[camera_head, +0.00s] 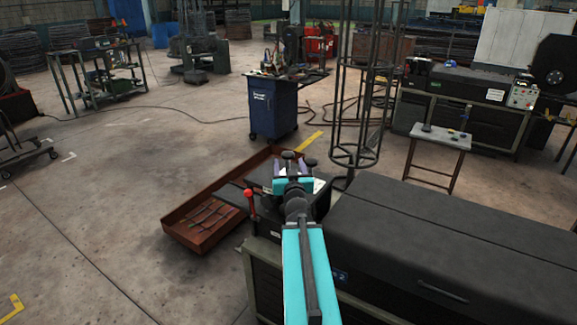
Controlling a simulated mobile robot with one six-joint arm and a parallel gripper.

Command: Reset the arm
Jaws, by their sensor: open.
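My gripper (294,162) is at the end of my teal arm, which reaches up from the bottom middle of the head view. Its fingers are small and dark, spread apart, and I see nothing between them. It is over or just beyond the near end of a black machine (322,203), partly covering it. A red ball-topped lever (249,192) stands left of my gripper. I cannot make out a drum clearly behind the arm.
A rust-brown tray (186,236) with several thin rods lies on the left. A long black cabinet (450,240) fills the right. Behind are a blue cart (272,108), a tall wire cage (355,90) and a small stool (441,137).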

